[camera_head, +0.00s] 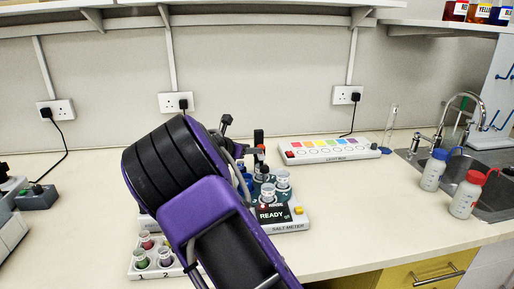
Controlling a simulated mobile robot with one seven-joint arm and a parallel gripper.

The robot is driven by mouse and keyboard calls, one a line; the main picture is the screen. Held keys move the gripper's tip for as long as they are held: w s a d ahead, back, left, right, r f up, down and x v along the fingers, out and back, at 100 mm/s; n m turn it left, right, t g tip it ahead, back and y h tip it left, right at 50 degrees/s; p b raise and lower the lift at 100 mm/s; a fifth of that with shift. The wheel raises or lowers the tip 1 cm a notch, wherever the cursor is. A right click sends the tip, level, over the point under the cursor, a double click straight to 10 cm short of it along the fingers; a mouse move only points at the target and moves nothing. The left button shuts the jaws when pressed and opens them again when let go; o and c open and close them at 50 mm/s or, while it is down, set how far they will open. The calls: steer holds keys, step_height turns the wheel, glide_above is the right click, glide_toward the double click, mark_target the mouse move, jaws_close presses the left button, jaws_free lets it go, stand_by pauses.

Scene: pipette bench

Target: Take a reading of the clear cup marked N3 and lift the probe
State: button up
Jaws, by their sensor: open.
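The salt meter (293,224) stands in the middle of the bench, its display reading READY. Labelled cups stand on it, including one at its right (283,181) and one nearer its middle (267,192). Their markings are too small to read, so I cannot tell which is N3. A dark upright part with a red piece below it (259,138), perhaps the probe, rises behind the cups. My gripper (228,128) is mostly hidden behind my purple and black wrist. Only dark parts of it show, up and left of the cups, and I see nothing held in it.
A white tray (133,272) with several small cups, numbered 1 and 2 in front, sits at lower left. A light box (330,150) lies behind to the right. Two wash bottles (433,170) (465,195) and a sink (490,188) are at right. The bench front right is clear.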

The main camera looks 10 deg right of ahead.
steer(key=p+v, duration=0.5)
steer(key=v, duration=1.4)
steer(key=shift+w+a+f, duration=0.15)
steer(key=shift+a+f, duration=0.1)
steer(key=shift+a, duration=0.1)
stand_by(0.6)
stand_by(0.4)
steer(key=v, duration=1.7)
steer(key=shift+s+r, duration=0.15)
steer(key=shift+s, duration=0.1)
